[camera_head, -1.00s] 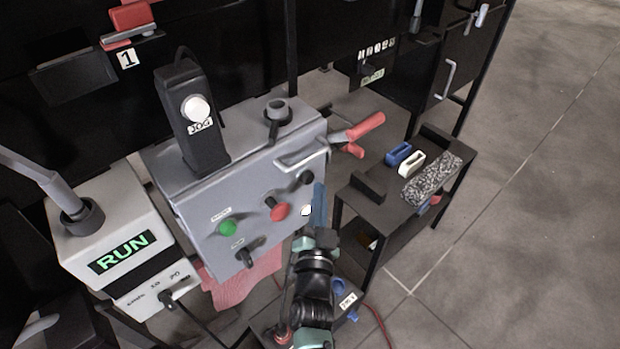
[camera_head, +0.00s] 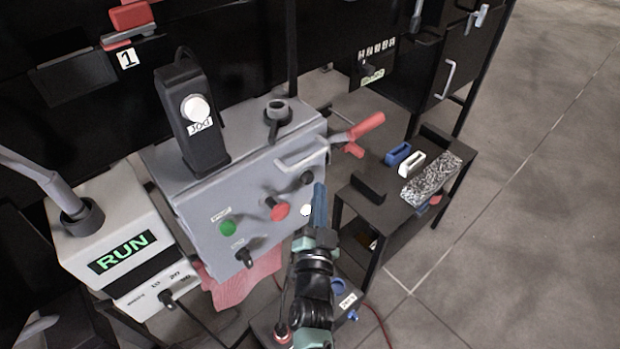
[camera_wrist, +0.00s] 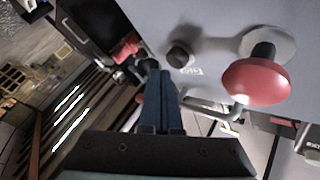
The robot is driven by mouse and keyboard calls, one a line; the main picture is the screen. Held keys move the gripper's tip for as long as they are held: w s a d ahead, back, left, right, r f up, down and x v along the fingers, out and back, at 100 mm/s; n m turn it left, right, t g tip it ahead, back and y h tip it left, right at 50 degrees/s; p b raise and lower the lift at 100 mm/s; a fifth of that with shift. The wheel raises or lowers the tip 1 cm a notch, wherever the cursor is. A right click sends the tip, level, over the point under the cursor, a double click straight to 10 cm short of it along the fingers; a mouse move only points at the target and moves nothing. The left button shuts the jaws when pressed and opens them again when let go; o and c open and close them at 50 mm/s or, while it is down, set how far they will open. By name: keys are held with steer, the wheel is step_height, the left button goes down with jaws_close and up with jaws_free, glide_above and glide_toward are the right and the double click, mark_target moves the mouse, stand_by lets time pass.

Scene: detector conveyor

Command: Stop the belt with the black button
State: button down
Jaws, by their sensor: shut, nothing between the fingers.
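The black button (camera_head: 307,177) is on the front face of the grey control box (camera_head: 190,205), at its upper right below the handle. In the wrist view a round black button (camera_wrist: 180,54) stands out from the grey face beside a small label. My gripper (camera_head: 319,188) has blue fingers pressed together with nothing between them. In the head view its tips are just below and right of the black button; contact cannot be made out. In the wrist view the fingertips (camera_wrist: 161,75) appear left of and below the button, apart from it in the picture.
A red mushroom button (camera_head: 280,211), a green button (camera_head: 228,228) and a black selector (camera_head: 245,258) share the panel. A white box (camera_head: 110,225) displays RUN.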

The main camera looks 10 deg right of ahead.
steer(key=shift+w+a, duration=0.2)
steer(key=shift+w, duration=0.15)
steer(key=shift+w+a, duration=0.25)
steer(key=shift+w, duration=0.2)
stand_by(0.7)
stand_by(0.3)
steer(key=shift+s+d, duration=0.5)
steer(key=shift+s, duration=0.3)
steer(key=shift+s+b, duration=0.1)
steer(key=shift+b, duration=0.25)
steer(key=shift+s+d+b, duration=0.4)
steer(key=shift+s+b, duration=0.3)
steer(key=shift+b, duration=0.45)
steer(key=shift+s+d+b, duration=0.45)
steer(key=shift+s+b, duration=0.25)
steer(key=shift+b, duration=0.4)
steer(key=shift+s+d+b, duration=0.4)
steer(key=shift+s+b, duration=0.3)
steer(key=shift+b, duration=0.45)
